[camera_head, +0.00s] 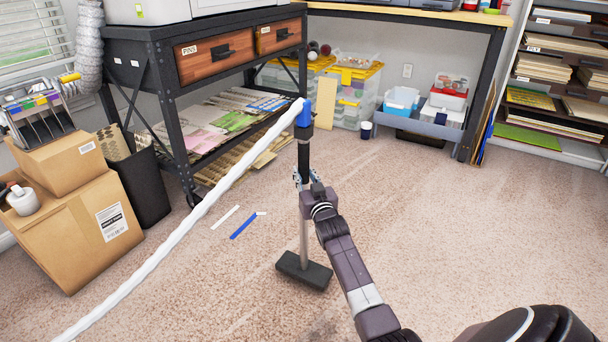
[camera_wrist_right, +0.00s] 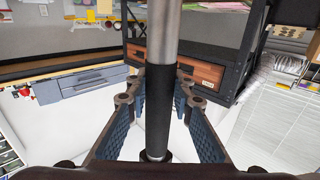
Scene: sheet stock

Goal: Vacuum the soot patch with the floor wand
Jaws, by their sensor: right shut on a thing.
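The floor wand stands nearly upright on the carpet in the head view, with a blue top (camera_head: 304,114), a black grip, a steel tube (camera_head: 304,236) and a dark flat floor head (camera_head: 303,271). A white hose (camera_head: 190,218) runs from its top down to the lower left. My right gripper (camera_head: 304,182) is shut on the wand at its black grip. In the right wrist view, the gripper's fingers (camera_wrist_right: 160,97) close around the black grip (camera_wrist_right: 157,125). A faint darker area (camera_head: 328,324) shows on the carpet near the floor head; I cannot tell if it is soot. My left gripper is not in view.
Blue (camera_head: 243,226) and white (camera_head: 226,217) strips lie on the carpet left of the wand. Cardboard boxes (camera_head: 75,232), a black bin (camera_head: 144,188) and a metal-framed bench (camera_head: 174,108) stand at left. Clear tubs (camera_head: 352,95) stand at the back. Carpet at right is clear.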

